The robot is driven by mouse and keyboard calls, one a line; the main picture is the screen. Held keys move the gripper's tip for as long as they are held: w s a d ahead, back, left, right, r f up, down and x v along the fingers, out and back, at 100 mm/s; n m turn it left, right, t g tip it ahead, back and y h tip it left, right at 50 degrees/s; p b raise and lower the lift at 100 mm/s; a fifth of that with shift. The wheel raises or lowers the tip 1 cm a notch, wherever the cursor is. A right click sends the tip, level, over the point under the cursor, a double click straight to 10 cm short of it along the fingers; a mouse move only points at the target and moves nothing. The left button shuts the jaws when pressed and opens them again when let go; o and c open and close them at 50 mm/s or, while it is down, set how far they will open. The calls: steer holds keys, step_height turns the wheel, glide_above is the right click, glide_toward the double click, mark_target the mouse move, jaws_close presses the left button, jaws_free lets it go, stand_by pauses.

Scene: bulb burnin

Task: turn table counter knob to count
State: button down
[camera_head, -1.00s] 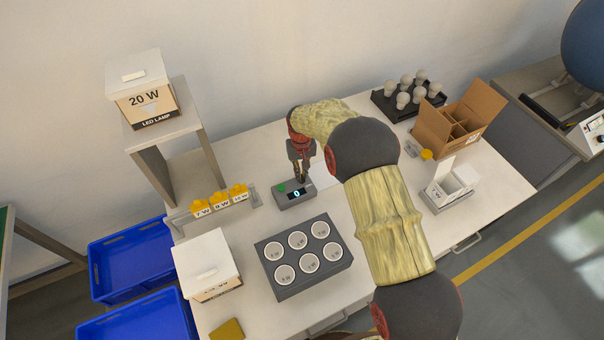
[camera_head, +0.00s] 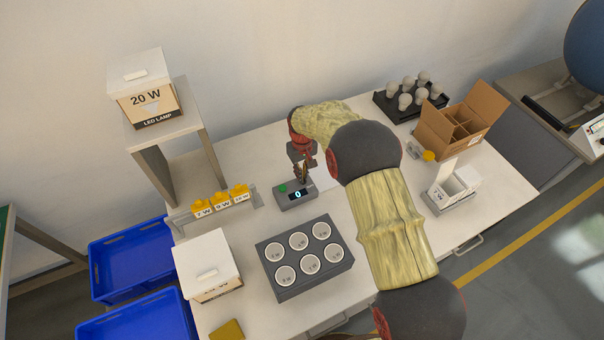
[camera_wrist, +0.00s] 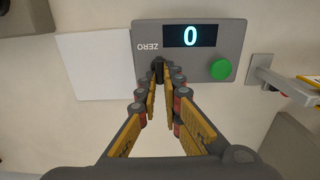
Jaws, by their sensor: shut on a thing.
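The table counter (camera_head: 297,201) is a grey box on the table with a lit display reading 0 and a green button (camera_head: 282,188). In the wrist view the counter (camera_wrist: 146,31) shows upside-down lettering "ZERO", the display (camera_wrist: 190,36) and the green button (camera_wrist: 221,69). A small dark knob (camera_wrist: 158,66) sits at the counter's edge by the lettering. My gripper (camera_head: 303,178) is over the counter's back side, its fingertips (camera_wrist: 160,72) shut on the knob. The fingers partly hide the knob, so its pointing direction is hard to tell.
A socket block (camera_head: 338,270) with several round holes stands in front of the counter. Yellow-topped labelled blocks (camera_head: 220,204) are to its left. A white sheet (camera_wrist: 92,66) lies beside the counter. A bulb tray (camera_head: 382,108) and an open carton (camera_head: 428,142) are at the back right.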

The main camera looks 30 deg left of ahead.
steer(key=c, duration=2)
jaws_free()
steer(key=shift+o, duration=0.2)
steer(key=shift+r, duration=0.1)
step_height(320, 180, up, 12)
